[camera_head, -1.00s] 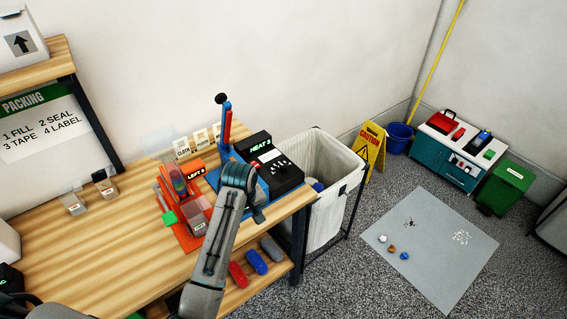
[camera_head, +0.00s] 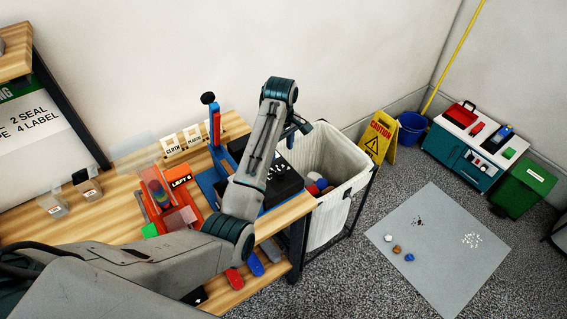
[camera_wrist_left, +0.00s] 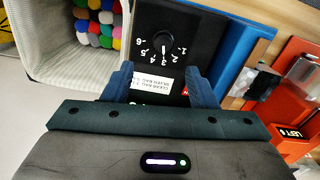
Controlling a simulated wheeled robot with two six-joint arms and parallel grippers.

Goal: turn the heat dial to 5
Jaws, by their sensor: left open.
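The heat dial (camera_wrist_left: 162,46) is on top of a black box in the left wrist view, with upside-down numbers around it. Its pale pointer appears turned toward the 3. In the head view the black box (camera_head: 283,181) is partly behind my left arm, which hides its display. My left gripper (camera_wrist_left: 160,82) is open and empty, with its fingers apart over the label side of the box and the dial beyond their tips. In the head view my left gripper (camera_head: 298,130) is raised above the box. My right gripper is not in view.
A blue press (camera_head: 214,135) with an upright lever stands left of the box. A white bin (camera_head: 336,205) with coloured balls stands right of the table.

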